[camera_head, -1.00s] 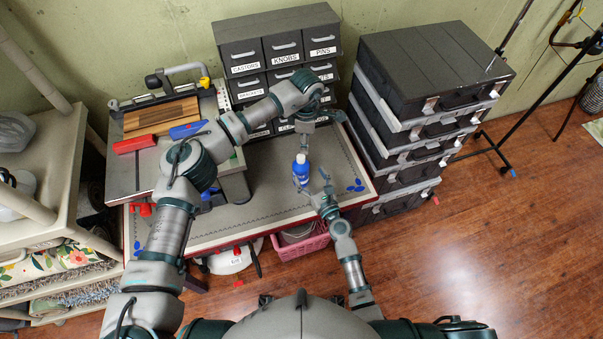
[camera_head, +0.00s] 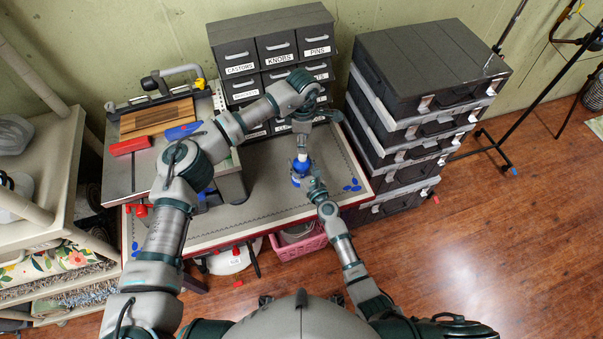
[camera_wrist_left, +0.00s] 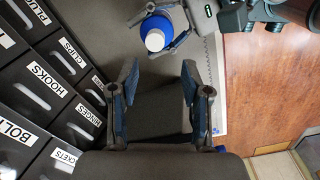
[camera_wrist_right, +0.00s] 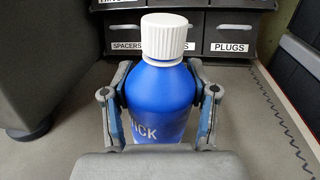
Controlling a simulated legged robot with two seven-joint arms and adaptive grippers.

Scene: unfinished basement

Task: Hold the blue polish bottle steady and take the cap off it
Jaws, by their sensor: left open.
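The blue polish bottle (camera_wrist_right: 160,95) with its ribbed white cap (camera_wrist_right: 164,36) on stands upright on the workbench (camera_head: 262,195). My right gripper (camera_wrist_right: 160,72) has a finger on either side of the bottle's body, just below the shoulder. The fingers are very close to the sides; I cannot tell whether they press on it. My left gripper (camera_wrist_left: 160,75) is open and empty, above and behind the bottle in the head view. In the left wrist view the white cap (camera_wrist_left: 155,40) lies beyond its fingertips, not between them. The bottle's lower part is hidden in the right wrist view.
Labelled drawers (camera_head: 278,58) stand behind the bench. Stacked dark cases (camera_head: 425,90) stand to the right. A tool with a wooden board (camera_head: 157,118) is at the left of the bench. Blue bits (camera_head: 352,188) lie at the bench's right end.

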